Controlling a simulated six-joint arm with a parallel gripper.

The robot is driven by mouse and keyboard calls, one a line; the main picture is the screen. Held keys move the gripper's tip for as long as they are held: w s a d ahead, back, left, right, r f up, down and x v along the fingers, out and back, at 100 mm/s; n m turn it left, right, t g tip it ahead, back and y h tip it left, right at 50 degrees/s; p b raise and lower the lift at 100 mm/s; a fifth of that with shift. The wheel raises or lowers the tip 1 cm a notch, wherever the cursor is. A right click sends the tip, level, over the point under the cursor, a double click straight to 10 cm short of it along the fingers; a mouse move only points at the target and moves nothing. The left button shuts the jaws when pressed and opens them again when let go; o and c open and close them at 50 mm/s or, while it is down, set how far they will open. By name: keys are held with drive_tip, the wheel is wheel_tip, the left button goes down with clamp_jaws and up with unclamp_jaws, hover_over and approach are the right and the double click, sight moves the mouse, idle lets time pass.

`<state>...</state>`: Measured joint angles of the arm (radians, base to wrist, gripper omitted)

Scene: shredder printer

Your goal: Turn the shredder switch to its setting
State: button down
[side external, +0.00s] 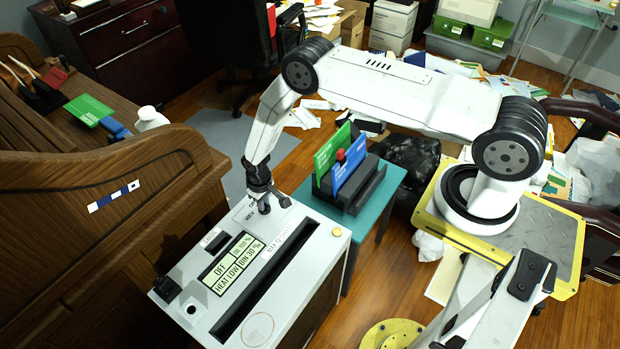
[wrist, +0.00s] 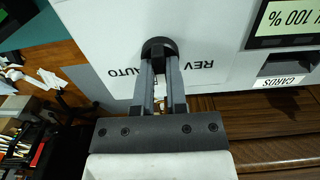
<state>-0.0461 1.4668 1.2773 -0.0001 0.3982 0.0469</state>
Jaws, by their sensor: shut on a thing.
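The white-topped shredder (side external: 318,245) stands in the middle of the side view, with a long dark slot along its top. Its display (side external: 238,262) reads OFF, HEAT LOW and a bin figure of 30 %. The switch is a round black knob (wrist: 159,45) in the wrist view, with REV printed to its right and AUTO to its lower left. My gripper (wrist: 160,68) is shut on this knob, its two fingers on either side of it. In the side view my gripper (side external: 265,207) points down at the panel's far end and largely hides the knob.
A teal stand (side external: 382,200) behind the shredder carries a black holder (side external: 350,195) with green and blue packs. A wooden roll-top desk (side external: 90,210) stands close on the left. A black block (side external: 167,289) sits on the panel's near left corner. Papers litter the floor behind.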

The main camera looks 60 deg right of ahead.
drive_tip(key=c, duration=0.7)
unclamp_jaws()
drive_tip(key=shift+o, duration=0.2)
drive_tip(key=shift+r, duration=0.1)
drive_tip(key=shift+r, duration=3.85)
drive_tip(key=shift+r, duration=0.1)
